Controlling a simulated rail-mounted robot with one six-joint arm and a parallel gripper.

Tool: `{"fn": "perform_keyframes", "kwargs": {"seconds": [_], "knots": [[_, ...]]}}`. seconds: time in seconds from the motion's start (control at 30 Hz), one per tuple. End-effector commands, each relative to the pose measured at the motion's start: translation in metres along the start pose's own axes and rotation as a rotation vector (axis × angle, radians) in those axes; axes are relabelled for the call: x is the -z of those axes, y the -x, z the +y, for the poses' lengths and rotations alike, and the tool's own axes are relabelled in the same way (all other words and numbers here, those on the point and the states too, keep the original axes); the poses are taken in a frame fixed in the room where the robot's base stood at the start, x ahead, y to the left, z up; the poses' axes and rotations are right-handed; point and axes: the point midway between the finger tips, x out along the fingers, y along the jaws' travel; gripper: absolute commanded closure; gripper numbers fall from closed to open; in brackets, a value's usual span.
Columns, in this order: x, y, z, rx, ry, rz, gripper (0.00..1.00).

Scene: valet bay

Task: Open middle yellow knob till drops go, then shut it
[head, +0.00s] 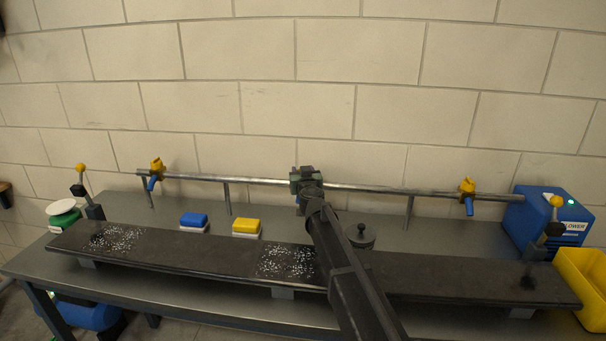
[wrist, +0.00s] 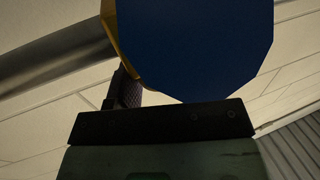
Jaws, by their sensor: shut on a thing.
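The rail (head: 370,187) carries yellow knobs with blue nozzles at the left (head: 157,166) and right (head: 467,186). My gripper (head: 302,178) is at the rail's middle and hides the middle yellow knob in the head view. In the wrist view a large blue face (wrist: 195,45) fills the top, with a sliver of the yellow knob (wrist: 108,20) beside it; one dark finger reaches up to it. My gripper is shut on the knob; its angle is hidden. White drops speckle the black board (head: 430,284) in a middle patch (head: 287,262) and a left patch (head: 115,239).
Yellow-balled levers stand at the left (head: 81,170) and right (head: 555,203). A blue sponge (head: 194,220), a yellow sponge (head: 246,226) and a dark round knob (head: 361,236) sit behind the board. A blue blower box (head: 535,215) and a yellow bin (head: 583,290) stand at the right.

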Motion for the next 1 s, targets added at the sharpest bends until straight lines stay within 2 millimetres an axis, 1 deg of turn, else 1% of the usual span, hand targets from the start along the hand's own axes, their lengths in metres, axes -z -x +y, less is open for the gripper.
{"fn": "perform_keyframes", "kwargs": {"seconds": [0.3, 0.5, 0.7, 1.0], "knots": [[0.0003, -0.0019, -0.0038, -0.269, 0.0, 0.0, 0.78], [0.0004, -0.0027, -0.0048, -0.419, 0.0, 0.0, 0.78], [0.0005, -0.0029, -0.0055, -0.523, 0.001, 0.0, 0.78], [0.0006, -0.0026, -0.0051, -0.586, 0.001, 0.001, 0.78]]}}
